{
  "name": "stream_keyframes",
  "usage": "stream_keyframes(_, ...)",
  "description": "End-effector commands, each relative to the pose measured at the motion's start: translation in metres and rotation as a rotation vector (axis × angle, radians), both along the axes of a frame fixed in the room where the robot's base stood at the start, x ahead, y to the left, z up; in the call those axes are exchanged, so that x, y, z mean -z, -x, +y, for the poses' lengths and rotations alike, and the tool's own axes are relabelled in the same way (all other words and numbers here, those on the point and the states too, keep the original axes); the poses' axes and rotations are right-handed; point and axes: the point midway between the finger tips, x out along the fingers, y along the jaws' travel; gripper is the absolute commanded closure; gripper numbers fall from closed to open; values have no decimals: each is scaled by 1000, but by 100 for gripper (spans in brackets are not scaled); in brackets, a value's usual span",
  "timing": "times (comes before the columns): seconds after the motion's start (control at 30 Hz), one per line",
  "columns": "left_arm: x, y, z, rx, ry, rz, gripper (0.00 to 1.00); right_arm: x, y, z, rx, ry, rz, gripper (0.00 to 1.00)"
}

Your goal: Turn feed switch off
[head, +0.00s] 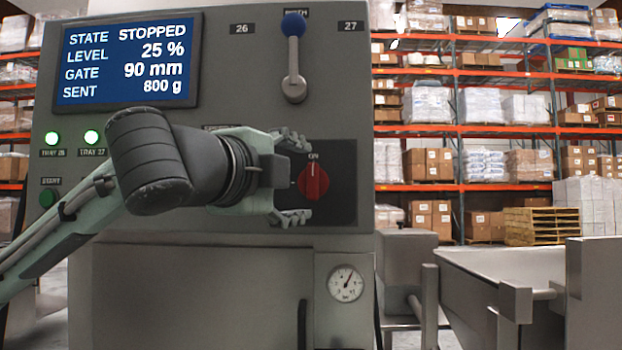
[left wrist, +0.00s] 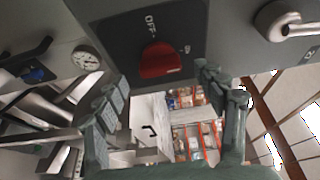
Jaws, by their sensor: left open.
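The feed switch is a red rotary knob (head: 314,183) on a dark square plate, with its pale mark upright toward the ON label. In the left wrist view the knob (left wrist: 159,61) shows near the OFF and ON labels on its plate. My left gripper (head: 303,178) is open, one finger above and one below the knob's level, at the plate's left part. In the left wrist view its fingers (left wrist: 160,88) stand apart with nothing between them; the knob lies just beyond the tips. Contact cannot be told. My right gripper is out of view.
A display (head: 127,62) reads STOPPED, 25 %, 90 mm, 800 g. A blue-knobbed lever (head: 294,55) stands above the switch between marks 26 and 27. A gauge (head: 346,283) sits below. A metal trough (head: 480,290) is at right.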

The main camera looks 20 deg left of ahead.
Motion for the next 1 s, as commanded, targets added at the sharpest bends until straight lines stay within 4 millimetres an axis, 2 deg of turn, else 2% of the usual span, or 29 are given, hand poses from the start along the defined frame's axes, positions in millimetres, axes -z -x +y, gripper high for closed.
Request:
stream_keyframes(0.1, -1, -18, -2, -1, 1, 1, 29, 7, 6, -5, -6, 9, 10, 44)
stream_keyframes(0.23, 0, -30, -3, 0, 0, 1, 29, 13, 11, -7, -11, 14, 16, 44)
stream_keyframes(0.57, 0, -34, -4, 0, 0, -1, 29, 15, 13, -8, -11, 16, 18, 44)
stream_keyframes(0.9, 0, -33, -4, 0, 0, -1, 72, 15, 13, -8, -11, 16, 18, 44)
stream_keyframes(0.97, 0, -33, -4, 0, 0, -1, 79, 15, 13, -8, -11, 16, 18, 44)
stream_keyframes(1.0, 0, -33, -4, 0, 0, -1, 79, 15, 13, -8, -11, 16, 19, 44)
